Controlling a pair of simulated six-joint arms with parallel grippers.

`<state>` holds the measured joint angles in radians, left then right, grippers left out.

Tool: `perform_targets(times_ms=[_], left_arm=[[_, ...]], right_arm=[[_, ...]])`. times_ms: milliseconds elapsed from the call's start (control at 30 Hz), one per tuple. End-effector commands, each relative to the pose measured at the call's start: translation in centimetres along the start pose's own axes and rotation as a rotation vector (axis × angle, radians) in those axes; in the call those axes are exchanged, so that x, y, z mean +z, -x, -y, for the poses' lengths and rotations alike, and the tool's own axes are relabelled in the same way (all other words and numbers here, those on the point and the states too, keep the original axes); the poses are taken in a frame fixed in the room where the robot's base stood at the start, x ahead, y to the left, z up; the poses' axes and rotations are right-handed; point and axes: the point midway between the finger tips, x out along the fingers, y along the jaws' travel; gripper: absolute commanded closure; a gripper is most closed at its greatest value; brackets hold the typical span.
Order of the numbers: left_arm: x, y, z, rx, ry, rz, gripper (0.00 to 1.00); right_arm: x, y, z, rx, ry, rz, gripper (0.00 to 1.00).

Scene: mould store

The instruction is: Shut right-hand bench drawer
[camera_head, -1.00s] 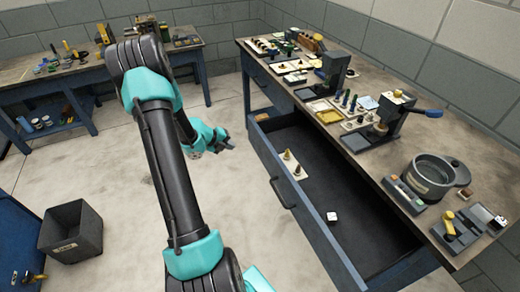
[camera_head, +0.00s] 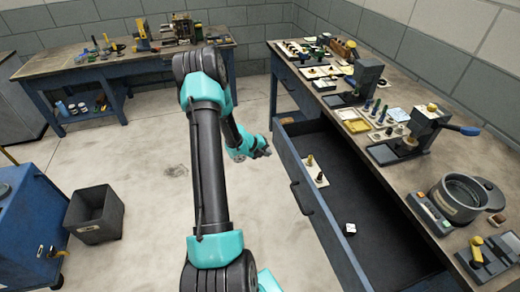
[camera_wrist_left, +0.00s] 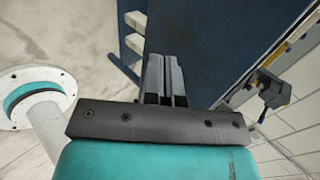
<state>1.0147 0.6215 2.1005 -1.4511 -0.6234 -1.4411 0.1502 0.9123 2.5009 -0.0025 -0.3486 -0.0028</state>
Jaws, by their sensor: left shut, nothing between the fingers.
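The right-hand bench drawer (camera_head: 322,222) stands pulled well out of the bench at the right of the head view. Its blue front carries a dark handle (camera_head: 300,198). My left gripper (camera_head: 264,151) is shut and empty, just left of the drawer front near its far end. In the head view a gap of floor seems to lie between them; I cannot tell its exact size. In the left wrist view the shut fingers (camera_wrist_left: 165,78) show before a dark blue panel (camera_wrist_left: 210,40), perhaps the drawer front. My right gripper is not in view.
Inside the drawer lie a white plate with pins (camera_head: 315,172) and a small white block (camera_head: 350,228). The bench top (camera_head: 405,190) holds presses and a grey pot (camera_head: 462,198). A grey bin (camera_head: 94,214) and blue cabinet stand left. The floor between is clear.

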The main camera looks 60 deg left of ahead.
Motion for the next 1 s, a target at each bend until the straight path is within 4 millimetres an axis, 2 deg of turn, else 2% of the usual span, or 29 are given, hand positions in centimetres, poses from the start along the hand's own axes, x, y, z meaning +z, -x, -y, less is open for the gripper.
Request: perform_targets(times_ms=[100,333,1000], left_arm=[[-0.1,-2.2,0.0,0.0,-0.001,-0.003,1.0],[0.0,-4.2,2.2,0.0,-0.003,-0.001,1.0],[0.3,-4.6,2.6,0.0,0.006,0.007,1.0]], right_arm=[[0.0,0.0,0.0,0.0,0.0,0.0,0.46],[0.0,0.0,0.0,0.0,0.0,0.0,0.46],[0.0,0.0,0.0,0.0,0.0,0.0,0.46]])
